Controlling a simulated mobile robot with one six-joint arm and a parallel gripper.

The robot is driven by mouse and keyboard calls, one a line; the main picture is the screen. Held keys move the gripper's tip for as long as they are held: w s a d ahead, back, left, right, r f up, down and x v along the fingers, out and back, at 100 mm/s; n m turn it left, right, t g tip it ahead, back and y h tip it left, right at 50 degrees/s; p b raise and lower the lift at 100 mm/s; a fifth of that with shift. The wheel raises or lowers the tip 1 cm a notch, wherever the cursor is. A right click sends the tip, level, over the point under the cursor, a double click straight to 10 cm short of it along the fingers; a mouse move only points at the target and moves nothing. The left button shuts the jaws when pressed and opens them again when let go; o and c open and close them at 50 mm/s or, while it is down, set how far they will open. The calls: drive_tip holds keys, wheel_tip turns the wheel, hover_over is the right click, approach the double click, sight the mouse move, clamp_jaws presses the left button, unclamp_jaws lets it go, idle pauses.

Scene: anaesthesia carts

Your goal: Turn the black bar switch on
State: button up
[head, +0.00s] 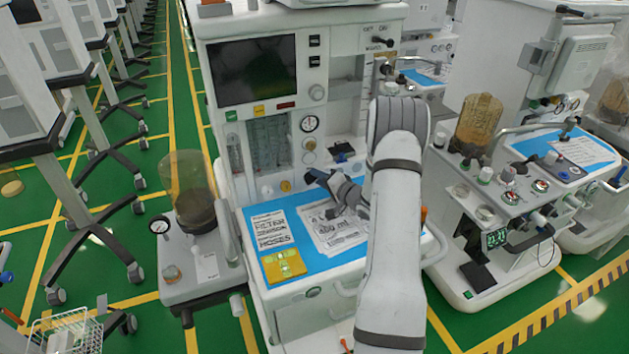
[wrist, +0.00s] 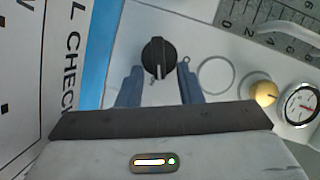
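A round black knob (wrist: 159,58) with a raised bar and a white mark sits on a pale panel in the wrist view. The mark points toward my gripper. My gripper (wrist: 160,68) is open, with one blue finger on each side of the knob's near edge; contact is not clear. In the head view my gripper (head: 321,180) is low at the machine's front panel, above the blue worktop, and hides this knob. A black bar-shaped switch (head: 383,41) under OFF and ON labels shows at the machine's upper right, far from my gripper.
A brass knob (wrist: 263,93), a pressure gauge (wrist: 302,105) and a ring outline lie right of the black knob. Printed sheets (head: 268,229) and a yellow card (head: 283,264) lie on the blue worktop (head: 300,262). A bellows unit (head: 188,190) stands left.

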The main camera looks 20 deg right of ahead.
drive_tip(key=shift+s, duration=0.1)
drive_tip(key=b+v, duration=0.1)
drive_tip(key=v, duration=0.6)
drive_tip(key=shift+s+d+r+b, duration=0.1)
drive_tip(key=shift+s+d+b, duration=0.05)
drive_tip(key=shift+s+b, duration=0.15)
